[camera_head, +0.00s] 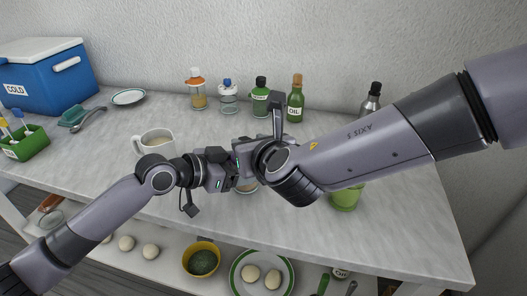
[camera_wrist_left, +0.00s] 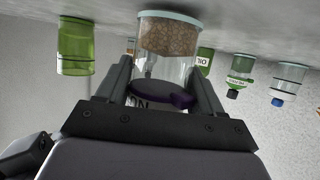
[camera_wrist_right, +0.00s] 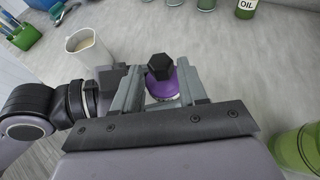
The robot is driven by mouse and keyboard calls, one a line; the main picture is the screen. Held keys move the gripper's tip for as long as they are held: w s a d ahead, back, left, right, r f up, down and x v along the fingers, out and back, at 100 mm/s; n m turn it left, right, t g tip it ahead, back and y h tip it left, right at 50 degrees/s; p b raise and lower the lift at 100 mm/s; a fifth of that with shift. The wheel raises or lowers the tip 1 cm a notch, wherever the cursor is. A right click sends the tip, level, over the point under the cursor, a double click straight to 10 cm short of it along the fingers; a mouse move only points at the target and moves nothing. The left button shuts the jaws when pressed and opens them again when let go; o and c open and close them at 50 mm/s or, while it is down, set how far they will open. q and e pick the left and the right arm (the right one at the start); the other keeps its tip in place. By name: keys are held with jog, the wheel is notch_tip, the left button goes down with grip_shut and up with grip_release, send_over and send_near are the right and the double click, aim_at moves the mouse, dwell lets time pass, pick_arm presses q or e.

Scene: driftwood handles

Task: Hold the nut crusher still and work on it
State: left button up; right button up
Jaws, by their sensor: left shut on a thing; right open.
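The nut crusher (camera_wrist_left: 168,42) is a clear jar with brown pieces inside and a purple top (camera_wrist_right: 163,88) with a black knob (camera_wrist_right: 160,66). It stands upright on the table; the left wrist view shows it upside down. In the head view my arms hide most of it, and only a bit of the jar (camera_head: 248,188) shows. My left gripper (camera_wrist_left: 161,72) is shut on the jar, one finger on each side. My right gripper (camera_wrist_right: 159,77) is open above it, its fingers on either side of the purple top and knob. I cannot tell whether they touch it.
A white mug (camera_head: 157,141) stands left of the grippers, and a green cup (camera_head: 346,198) stands to the right. Several bottles, including an oil bottle (camera_head: 296,98), line the back. A blue cooler (camera_head: 48,80) and a green caddy (camera_head: 28,145) are at left. A shelf below holds bowls and plates.

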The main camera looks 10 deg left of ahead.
jog(key=v, duration=0.8)
dwell(0.4)
pick_arm(q)
jog(key=o, duration=1.3)
jog(key=shift+s+a, duration=0.1)
jog(key=v, duration=1.1)
jog(key=shift+s+a+r, duration=0.15)
jog(key=shift+s+r, duration=0.15)
pick_arm(e)
jog(key=shift+s, duration=0.1)
